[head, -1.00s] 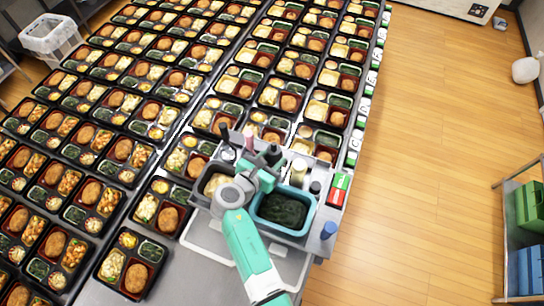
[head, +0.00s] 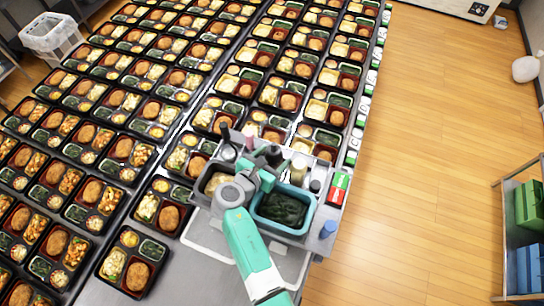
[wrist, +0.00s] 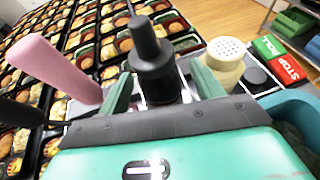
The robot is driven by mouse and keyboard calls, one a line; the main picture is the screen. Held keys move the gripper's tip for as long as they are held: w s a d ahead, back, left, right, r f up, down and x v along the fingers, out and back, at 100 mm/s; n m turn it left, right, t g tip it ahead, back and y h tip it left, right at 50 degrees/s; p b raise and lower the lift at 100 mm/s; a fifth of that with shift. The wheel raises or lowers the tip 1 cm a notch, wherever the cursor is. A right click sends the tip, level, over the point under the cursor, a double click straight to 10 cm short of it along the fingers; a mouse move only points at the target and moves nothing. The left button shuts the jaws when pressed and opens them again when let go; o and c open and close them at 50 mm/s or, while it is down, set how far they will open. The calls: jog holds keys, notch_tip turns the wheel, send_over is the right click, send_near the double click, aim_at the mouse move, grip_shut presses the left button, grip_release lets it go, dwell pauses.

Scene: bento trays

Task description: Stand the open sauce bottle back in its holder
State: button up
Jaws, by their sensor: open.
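A dark bottle with a black pointed nozzle (wrist: 152,50) stands roughly upright between the fingers of my gripper (wrist: 160,92) in the wrist view. The fingers are apart, one on each side of it; its lower part is hidden behind the gripper body. In the head view the dark bottle (head: 273,154) stands just beyond my gripper (head: 266,176), at the back of the grey station. I cannot tell whether the bottle is open or whether it sits in a holder.
A teal-rimmed tub of dark greens (head: 314,212), a blue-capped item (head: 328,229) and a red-green roll/stop sign (head: 338,188) are close. Bento trays fill the tables behind.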

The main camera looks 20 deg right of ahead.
jog(key=v, duration=0.8)
jog(key=shift+p, duration=0.45)
jog(key=shift+w, duration=0.1)
jog(key=w+a+r+m+t+y+p, duration=0.25)
jog(key=r+m, duration=0.25)
jog(key=r, duration=0.7)
jog(key=w+a+r+m+t+y+p, duration=0.1)
jog(key=a+r+m+t, duration=0.3)
jog(key=r, duration=0.9)
jog(key=w+r+m+t+y+p, duration=0.15)
jog(key=r+m, duration=0.45)
jog(key=r, duration=0.6)
jog(key=s+a+r+m+t+y+p, duration=0.1)
jog(key=s+r+m+t+y, duration=0.1)
jog(key=s+r, duration=0.4)
jog(key=s+a+r+m+t+y+p, duration=0.1)
jog(key=s+r+m+t, duration=0.3)
jog(key=r, duration=1)
jog(key=s+a+r+m+t+y+p, duration=0.2)
jog(key=s+r+m+t+y, duration=0.1)
jog(key=s+r, duration=0.4)
notch_tip(320, 180, up, 4)
jog(key=shift+s+a+f+m+y, duration=0.25)
jog(key=shift+s+m+y, duration=0.15)
